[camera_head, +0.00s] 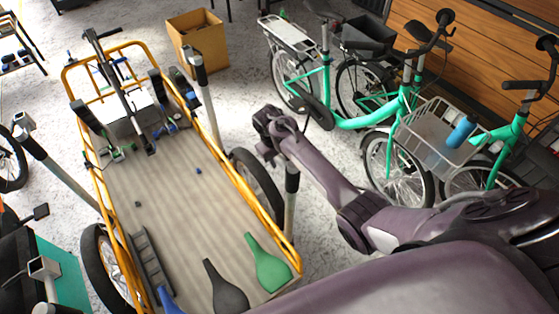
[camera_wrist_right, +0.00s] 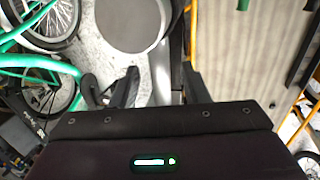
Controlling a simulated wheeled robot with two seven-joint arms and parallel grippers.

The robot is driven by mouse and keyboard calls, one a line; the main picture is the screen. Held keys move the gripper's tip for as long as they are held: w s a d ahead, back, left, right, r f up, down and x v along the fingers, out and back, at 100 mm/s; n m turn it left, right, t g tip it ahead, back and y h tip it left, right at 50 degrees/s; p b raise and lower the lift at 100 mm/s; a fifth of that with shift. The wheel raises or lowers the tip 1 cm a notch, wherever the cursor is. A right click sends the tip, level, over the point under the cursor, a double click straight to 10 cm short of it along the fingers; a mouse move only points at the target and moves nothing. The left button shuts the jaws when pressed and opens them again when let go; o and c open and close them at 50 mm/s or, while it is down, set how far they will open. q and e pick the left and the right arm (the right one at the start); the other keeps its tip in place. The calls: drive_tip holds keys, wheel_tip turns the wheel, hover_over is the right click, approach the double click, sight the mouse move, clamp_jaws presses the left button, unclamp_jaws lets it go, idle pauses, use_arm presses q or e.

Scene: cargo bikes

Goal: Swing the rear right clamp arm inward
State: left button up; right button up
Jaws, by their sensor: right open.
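Two upright clamp arms with black grips and pale shafts stand along the right side of the cargo bed: a far one (camera_head: 207,100) and a near one (camera_head: 289,216). Which of them is the rear right one is not marked. My right gripper (camera_head: 266,136) is open and empty in the head view, between the two and just outside the yellow rail. In the right wrist view its dark fingers (camera_wrist_right: 158,88) are apart, with a grey shaft (camera_wrist_right: 161,70) and a grey round end showing beyond them; I cannot tell whether they touch. My left gripper is not in view.
The yellow-framed cargo bed (camera_head: 175,205) holds green, dark and blue bottle-like items at its near end. A black wheel (camera_head: 258,185) sits below my right gripper. Green bicycles (camera_head: 345,122) stand to the right and a cardboard box (camera_head: 197,42) behind.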

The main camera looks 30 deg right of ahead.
clamp_jaws()
idle(0.3)
